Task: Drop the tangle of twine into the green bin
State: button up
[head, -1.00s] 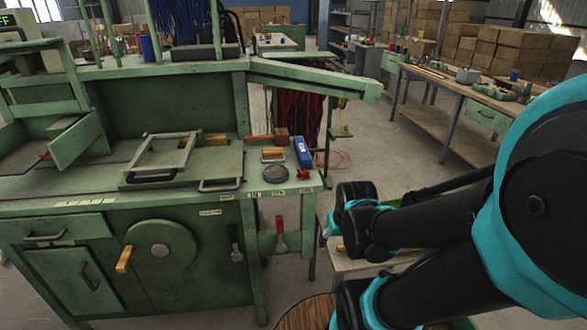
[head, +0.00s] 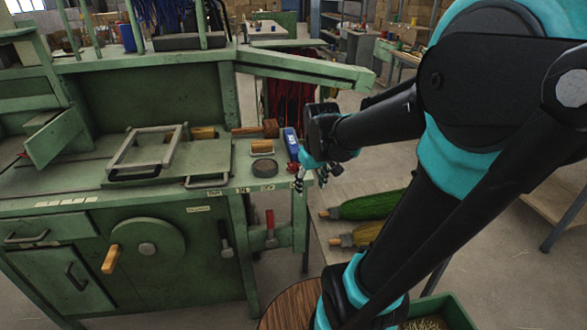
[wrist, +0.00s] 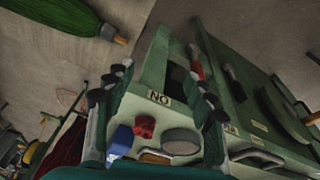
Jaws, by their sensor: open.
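A small red tangle, which looks like the twine, lies on the green bench top near its right end, next to a blue box (head: 291,143). In the head view it is mostly hidden by my gripper (head: 314,177); the wrist view shows the red tangle (wrist: 144,126) clearly. My gripper is open and empty at the bench's right end, its fingers (wrist: 157,68) spread wide in the wrist view, with the tangle in view between them. The green bin (head: 462,312) stands at the lower right, partly cut off and partly behind my arm, with straw-like bits inside.
A dark round disc (head: 264,168) and a wooden block (head: 271,128) sit on the bench near the blue box. A metal frame (head: 150,152) lies further left. A green broom head (head: 372,205) lies on a low table right of the bench. A round wooden top (head: 290,305) is in front.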

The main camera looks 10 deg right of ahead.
jog(key=w+a+r+n+g, duration=0.1)
jog(key=w+r+n, duration=0.2)
jog(key=w+r, duration=0.4)
jog(key=w+a+r+n+g, duration=0.25)
jog(key=w+r, duration=0.25)
jog(key=r, duration=0.5)
send_near(294, 163)
jog(key=shift+t, duration=0.35)
jog(key=f, duration=0.2)
jog(key=s+f, duration=0.1)
jog(key=f, duration=0.2)
jog(key=shift+d, duration=0.15)
jog(key=shift+w+a+f, duration=0.1)
jog(key=shift+f, duration=1.2)
jog(key=shift+w+a+f, duration=0.1)
jog(key=shift+f, duration=1.25)
jog(key=shift+c, duration=0.5)
jog(key=c, duration=0.8)
jog(key=shift+r, duration=0.1)
